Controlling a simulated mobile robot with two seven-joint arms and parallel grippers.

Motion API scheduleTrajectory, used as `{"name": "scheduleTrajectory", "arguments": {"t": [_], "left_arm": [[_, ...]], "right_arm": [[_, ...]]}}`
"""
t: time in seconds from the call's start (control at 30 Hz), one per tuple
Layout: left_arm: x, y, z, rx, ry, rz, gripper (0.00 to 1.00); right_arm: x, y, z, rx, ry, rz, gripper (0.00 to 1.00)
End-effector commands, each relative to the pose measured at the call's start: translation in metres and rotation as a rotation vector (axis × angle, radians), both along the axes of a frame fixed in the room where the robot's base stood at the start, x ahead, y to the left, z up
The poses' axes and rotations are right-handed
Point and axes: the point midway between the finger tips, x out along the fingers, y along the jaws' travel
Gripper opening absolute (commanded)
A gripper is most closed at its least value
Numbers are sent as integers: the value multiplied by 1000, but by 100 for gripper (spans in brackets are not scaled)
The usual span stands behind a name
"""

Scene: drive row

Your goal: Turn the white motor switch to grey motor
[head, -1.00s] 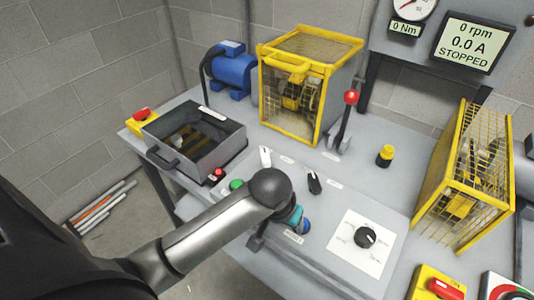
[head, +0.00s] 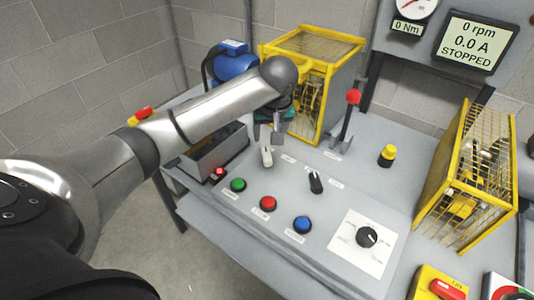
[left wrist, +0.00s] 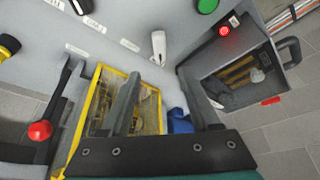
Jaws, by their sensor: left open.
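The white motor switch (head: 266,156) is a small white knob on the grey control panel, just below my left gripper in the head view. It also shows in the left wrist view (left wrist: 158,45), beyond the fingertips and roughly between their lines. My left gripper (head: 270,137) is open and empty, pointing down, with its two dark fingers apart. In the left wrist view the fingers (left wrist: 160,88) stand clear of the switch. A blue motor (head: 234,66) stands at the back left, partly behind my arm. The switch's label is too small to read. My right gripper is out of view.
Green (head: 238,185), red (head: 268,203) and blue (head: 303,224) buttons lie along the panel front. A black switch (head: 315,182) and dial (head: 367,237) are to the right. A yellow cage (head: 330,50) and red-knobbed lever (head: 350,115) stand close behind. The display (head: 470,42) reads STOPPED.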

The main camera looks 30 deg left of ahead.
Motion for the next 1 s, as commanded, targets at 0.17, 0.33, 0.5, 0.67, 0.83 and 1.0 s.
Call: {"name": "scheduleTrajectory", "arguments": {"t": [0.17,0.33,0.5,0.67,0.83,1.0], "left_arm": [[11,10,-40,1,3,1,62],[21,19,-73,2,1,0,62],[30,26,-98,2,2,-1,62],[35,29,-113,0,0,-3,62],[37,31,-118,2,0,-3,62],[37,31,-118,1,0,-4,62]], "right_arm": [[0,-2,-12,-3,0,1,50],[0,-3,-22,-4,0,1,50],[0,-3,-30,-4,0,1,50],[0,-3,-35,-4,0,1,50],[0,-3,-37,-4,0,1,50],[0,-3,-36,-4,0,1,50]]}}
